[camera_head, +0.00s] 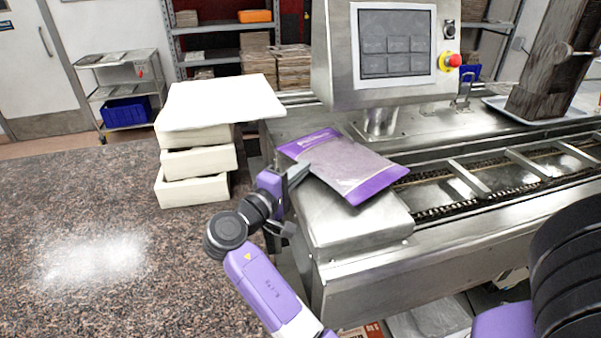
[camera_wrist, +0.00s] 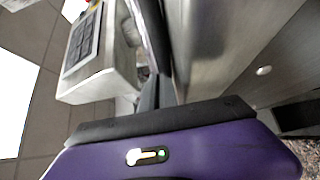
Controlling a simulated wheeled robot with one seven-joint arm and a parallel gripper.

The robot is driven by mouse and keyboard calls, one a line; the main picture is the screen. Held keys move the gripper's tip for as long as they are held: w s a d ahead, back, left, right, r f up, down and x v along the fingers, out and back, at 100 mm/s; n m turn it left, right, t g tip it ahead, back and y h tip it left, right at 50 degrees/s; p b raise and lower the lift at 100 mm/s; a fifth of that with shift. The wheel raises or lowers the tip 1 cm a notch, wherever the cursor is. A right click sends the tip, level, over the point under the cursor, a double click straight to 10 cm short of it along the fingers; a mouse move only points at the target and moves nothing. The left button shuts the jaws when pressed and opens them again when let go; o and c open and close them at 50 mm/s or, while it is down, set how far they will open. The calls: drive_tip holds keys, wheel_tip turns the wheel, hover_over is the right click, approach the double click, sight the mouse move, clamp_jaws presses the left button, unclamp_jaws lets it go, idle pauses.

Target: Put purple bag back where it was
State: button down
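The purple bag (camera_head: 345,168) has a pale, clear-looking middle and purple ends. In the head view it lies nearly flat over the metal end block (camera_head: 355,222) of the line, slanting down to the right. My gripper (camera_head: 297,173) is at the bag's left edge, its dark fingers close together on that edge. In the wrist view the fingers (camera_wrist: 160,90) are close together, with the bag (camera_wrist: 152,32) seen thin and edge-on beyond them. Whether the bag's underside touches the block is hidden.
A screen panel (camera_head: 395,45) with a red stop button (camera_head: 453,61) stands behind the bag. The conveyor (camera_head: 490,172) runs off to the right. Stacked cream boxes (camera_head: 195,192) under a white board (camera_head: 220,101) stand left of my gripper.

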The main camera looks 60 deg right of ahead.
drive_tip(key=shift+f, duration=0.1)
drive_tip(key=c, duration=1.9)
unclamp_jaws()
drive_tip(key=shift+c, duration=0.2)
drive_tip(key=shift+r, duration=0.2)
drive_tip(key=w+a+p, duration=0.1)
drive_tip(key=w+a, duration=0.1)
drive_tip(key=a, duration=1)
drive_tip(key=shift+f, duration=0.1)
